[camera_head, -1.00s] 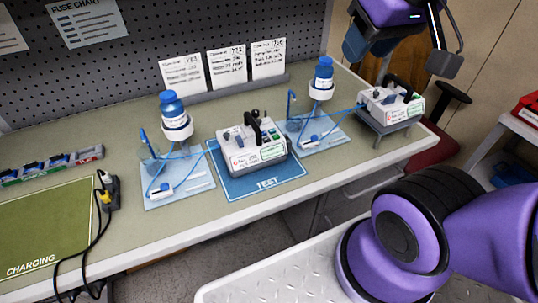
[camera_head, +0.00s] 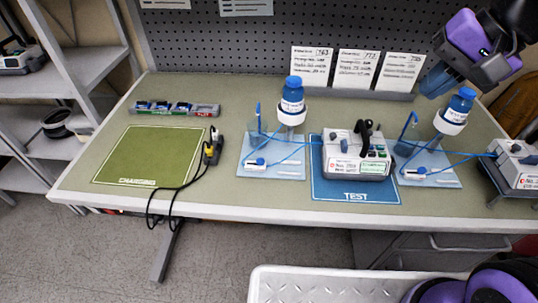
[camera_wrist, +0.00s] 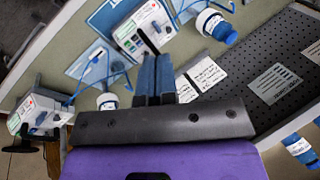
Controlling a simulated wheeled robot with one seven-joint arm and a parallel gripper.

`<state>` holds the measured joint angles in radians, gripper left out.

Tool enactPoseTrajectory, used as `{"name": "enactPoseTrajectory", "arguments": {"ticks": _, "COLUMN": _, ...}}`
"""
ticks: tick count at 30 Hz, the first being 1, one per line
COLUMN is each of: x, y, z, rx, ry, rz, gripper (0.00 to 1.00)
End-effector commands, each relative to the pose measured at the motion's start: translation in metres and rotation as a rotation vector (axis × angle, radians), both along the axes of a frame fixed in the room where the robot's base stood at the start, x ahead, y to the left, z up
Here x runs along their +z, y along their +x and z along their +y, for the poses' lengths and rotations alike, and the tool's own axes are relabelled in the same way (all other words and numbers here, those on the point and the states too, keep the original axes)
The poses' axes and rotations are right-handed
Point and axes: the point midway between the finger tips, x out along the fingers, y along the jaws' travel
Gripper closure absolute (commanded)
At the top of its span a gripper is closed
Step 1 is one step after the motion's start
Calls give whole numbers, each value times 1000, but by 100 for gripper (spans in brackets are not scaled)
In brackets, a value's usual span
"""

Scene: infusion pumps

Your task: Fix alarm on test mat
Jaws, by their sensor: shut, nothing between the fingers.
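The blue test mat (camera_head: 328,190) lies on the workbench. A white infusion pump (camera_head: 357,163) with a dark handle stands on it; the wrist view shows this pump (camera_wrist: 140,30) too. Its alarm state is too small to read. In the head view my arm's end is at the upper right, above the right bottle (camera_head: 458,107).
A second pump (camera_head: 516,160) stands on a small raised stand at the right. The green charging mat (camera_head: 150,155) is empty, with a black plug and cable (camera_head: 212,150) beside it. A fuse rack (camera_head: 175,108) and several cards (camera_head: 357,68) are at the back. Shelves (camera_head: 75,75) stand left.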

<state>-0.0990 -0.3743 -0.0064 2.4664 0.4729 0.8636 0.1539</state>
Motion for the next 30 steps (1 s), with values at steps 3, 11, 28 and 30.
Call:
{"name": "enactPoseTrajectory", "arguments": {"ticks": 3, "x": -14, "y": 17, "z": 18, "rx": -61, "ry": 76, "rz": 82, "gripper": 100}}
{"name": "enactPoseTrajectory", "arguments": {"ticks": 11, "x": -46, "y": 49, "z": 55, "rx": -218, "ry": 220, "rz": 256, "gripper": 100}}
{"name": "enactPoseTrajectory", "arguments": {"ticks": 28, "x": -145, "y": 109, "z": 128, "rx": -649, "ry": 419, "rz": 639, "gripper": 100}}
{"name": "enactPoseTrajectory", "arguments": {"ticks": 30, "x": -161, "y": 115, "z": 135, "rx": -709, "ry": 431, "rz": 684, "gripper": 100}}
